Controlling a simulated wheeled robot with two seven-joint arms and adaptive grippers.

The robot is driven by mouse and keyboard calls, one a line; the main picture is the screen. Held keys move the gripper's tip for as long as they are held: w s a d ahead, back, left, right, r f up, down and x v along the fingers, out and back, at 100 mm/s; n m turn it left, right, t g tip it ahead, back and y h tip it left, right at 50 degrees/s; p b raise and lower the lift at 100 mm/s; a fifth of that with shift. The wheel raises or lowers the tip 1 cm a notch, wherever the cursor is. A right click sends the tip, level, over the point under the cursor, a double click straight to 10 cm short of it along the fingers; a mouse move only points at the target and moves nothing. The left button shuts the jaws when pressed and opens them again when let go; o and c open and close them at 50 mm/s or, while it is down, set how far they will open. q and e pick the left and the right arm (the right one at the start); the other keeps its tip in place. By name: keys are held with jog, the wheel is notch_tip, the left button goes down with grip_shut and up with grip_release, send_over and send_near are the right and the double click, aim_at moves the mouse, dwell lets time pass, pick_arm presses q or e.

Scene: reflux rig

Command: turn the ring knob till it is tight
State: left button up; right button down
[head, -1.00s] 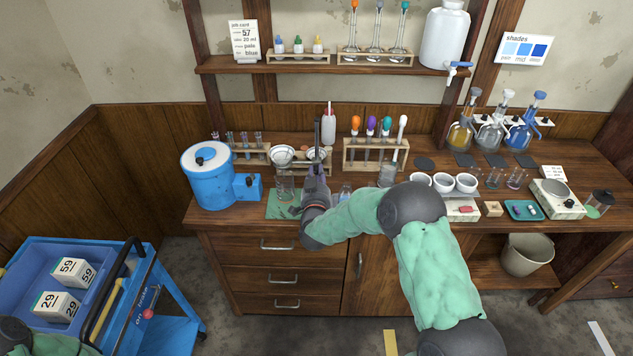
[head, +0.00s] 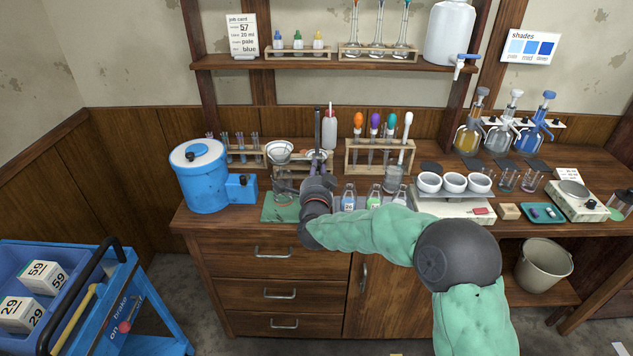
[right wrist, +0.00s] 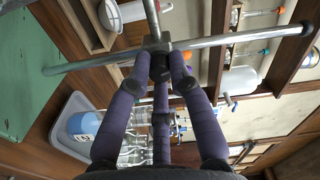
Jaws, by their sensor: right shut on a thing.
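The metal stand's upright rod (head: 318,125) rises behind my right gripper (head: 318,178) at the back of the bench. In the right wrist view the rod (right wrist: 240,37) runs across the picture. A grey clamp block (right wrist: 157,46) joins it to a second, thinner rod (right wrist: 152,18). My right gripper (right wrist: 160,68) has its dark fingers drawn together at this block, shut on the ring knob. The fingers hide most of the knob, so its turn and tightness cannot be seen. My left gripper is in neither current view.
A white bowl (head: 279,151) is close left of the stand. A blue drum (head: 203,180) stands further left. Small bottles (head: 349,197) and a rack with coloured bulbs (head: 381,157) are to the right. A green mat (head: 281,208) lies at the bench front.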

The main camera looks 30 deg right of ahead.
jog(key=m+b, duration=0.2)
jog(key=shift+d+f+m, duration=0.1)
jog(key=shift+f+m, duration=0.05)
jog(key=shift+m, duration=0.15)
jog(key=shift+m+b, duration=0.45)
jog(key=shift+m, duration=0.45)
jog(key=c, duration=1.1)
grip_release()
jog(key=shift+s+d, duration=0.1)
jog(key=shift+d, duration=0.05)
jog(key=shift+a, duration=0.2)
jog(key=shift+s+a, duration=0.15)
jog(key=shift+s, duration=0.15)
jog(key=v, duration=1.1)
jog(key=shift+s+a, duration=0.1)
